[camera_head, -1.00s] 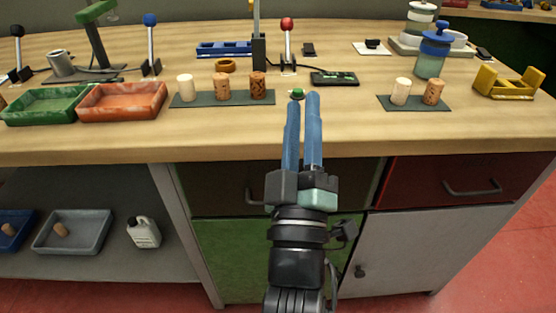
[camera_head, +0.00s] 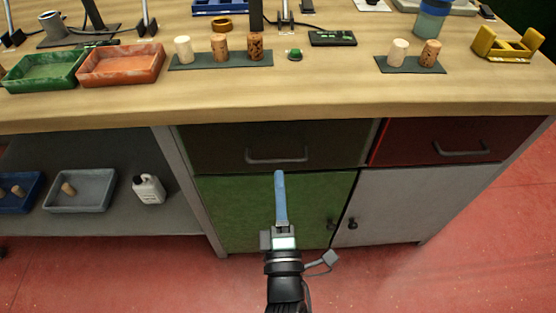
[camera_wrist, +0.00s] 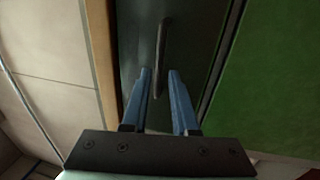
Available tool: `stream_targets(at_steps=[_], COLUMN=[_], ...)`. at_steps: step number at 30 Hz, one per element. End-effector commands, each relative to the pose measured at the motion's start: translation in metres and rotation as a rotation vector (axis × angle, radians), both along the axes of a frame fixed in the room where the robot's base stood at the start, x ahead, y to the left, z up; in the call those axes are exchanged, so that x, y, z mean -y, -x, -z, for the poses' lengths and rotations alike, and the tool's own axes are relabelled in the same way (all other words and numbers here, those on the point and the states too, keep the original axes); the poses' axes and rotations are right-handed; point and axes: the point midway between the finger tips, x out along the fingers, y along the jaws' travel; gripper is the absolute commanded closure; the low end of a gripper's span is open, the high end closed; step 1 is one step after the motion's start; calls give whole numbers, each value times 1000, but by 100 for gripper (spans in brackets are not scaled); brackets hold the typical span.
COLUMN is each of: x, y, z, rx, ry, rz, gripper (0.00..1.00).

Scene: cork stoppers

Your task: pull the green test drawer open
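The green test drawer (camera_head: 340,146) is a dark green front under the worktop, and it looks shut. Its bar handle (camera_head: 276,161) is dark and horizontal. In the wrist view, the drawer front (camera_wrist: 138,35) is a dark panel, and its handle (camera_wrist: 164,42) runs upright in the picture. My gripper (camera_head: 279,174) has blue fingers and is just below the handle in the head view. In the wrist view, my gripper (camera_wrist: 160,73) is open, with the handle's lower part showing between its fingers. I cannot tell whether the fingers reach around the handle.
A bright green cabinet door (camera_head: 230,205) is below the drawer. A red drawer (camera_head: 410,143) with a handle and a grey door (camera_head: 420,195) are to the right. An open shelf (camera_head: 110,215) is at left. The wooden worktop (camera_head: 330,95) overhangs the drawer. The red floor in front is clear.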

Motion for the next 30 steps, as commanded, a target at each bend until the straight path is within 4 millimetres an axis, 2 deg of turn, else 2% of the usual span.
stream_targets(at_steps=[3, 9, 15, 22, 23, 27, 30], x=[0, 0, 0, 0, 0, 0, 0], y=[-23, -48, -56, -57, -57, -57, -57], z=[-5, -9, -11, -11, -11, -11, -11], rx=[4, 2, 0, 0, 0, 0, 0], ry=[0, 0, -1, -2, -1, -1, -1], rz=[-2, -1, 0, 0, 0, 0, 0], gripper=[73, 73, 73, 73, 75, 100, 100])
